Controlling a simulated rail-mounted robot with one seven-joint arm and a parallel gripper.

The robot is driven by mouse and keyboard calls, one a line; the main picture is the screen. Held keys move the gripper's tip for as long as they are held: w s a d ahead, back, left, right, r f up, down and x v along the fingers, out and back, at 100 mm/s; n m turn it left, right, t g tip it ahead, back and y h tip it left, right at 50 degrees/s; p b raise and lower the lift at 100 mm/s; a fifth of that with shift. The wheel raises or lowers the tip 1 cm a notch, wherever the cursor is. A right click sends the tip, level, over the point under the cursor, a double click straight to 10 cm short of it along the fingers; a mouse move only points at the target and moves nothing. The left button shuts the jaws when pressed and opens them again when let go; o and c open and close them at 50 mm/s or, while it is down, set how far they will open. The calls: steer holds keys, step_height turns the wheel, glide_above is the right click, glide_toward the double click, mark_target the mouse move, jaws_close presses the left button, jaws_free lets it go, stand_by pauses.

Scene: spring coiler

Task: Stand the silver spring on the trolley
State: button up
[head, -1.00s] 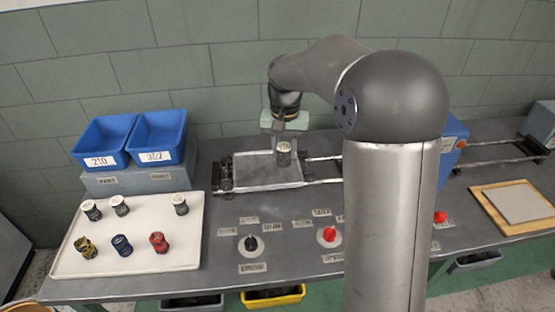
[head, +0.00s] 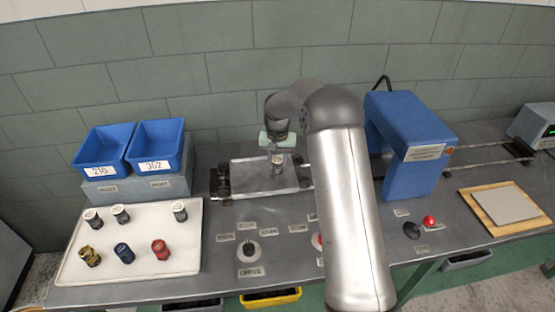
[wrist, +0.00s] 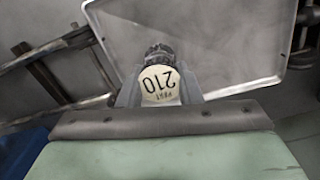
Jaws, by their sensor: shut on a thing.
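My gripper (head: 277,152) is shut on a small spring (wrist: 158,82), dark grey at its coil end, with a white label reading 210. In the head view the spring (head: 278,161) is upright over the right part of the trolley (head: 246,178), a flat grey metal plate with a rim on rails. In the wrist view the trolley plate (wrist: 225,40) lies beyond the spring. I cannot tell whether the spring's lower end touches the plate; the fingers hide part of it.
A white tray (head: 72,266) at left holds several labelled and coloured springs. Blue bins (head: 101,154) marked 210 and 362 (head: 157,147) stand behind it. A blue machine (head: 408,150) straddles the rails at right. Knobs and labels line the table front.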

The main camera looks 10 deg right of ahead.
mark_target(278, 159)
steer(key=shift+f, duration=0.1)
steer(key=shift+f, duration=0.15)
steer(key=o, duration=1)
step_height(278, 159, up, 12)
steer(key=r+b, duration=0.1)
steer(key=b, duration=0.1)
steer(key=s+r+n, duration=0.1)
steer(key=s+r, duration=0.2)
steer(key=s, duration=0.6)
steer(key=s+r+n, duration=0.1)
steer(key=s+r, duration=0.1)
steer(key=s, duration=0.7)
steer(key=shift+n+t, duration=0.3)
steer(key=shift+n, duration=0.3)
steer(key=s+f, duration=0.2)
steer(key=s, duration=0.5)
steer(key=s+f, duration=0.1)
steer(key=s, duration=0.7)
steer(key=s+f, duration=0.2)
steer(key=s, duration=0.5)
steer(key=shift+s+a+f, duration=0.15)
steer(key=shift+s+f, duration=0.2)
steer(key=shift+s, duration=0.05)
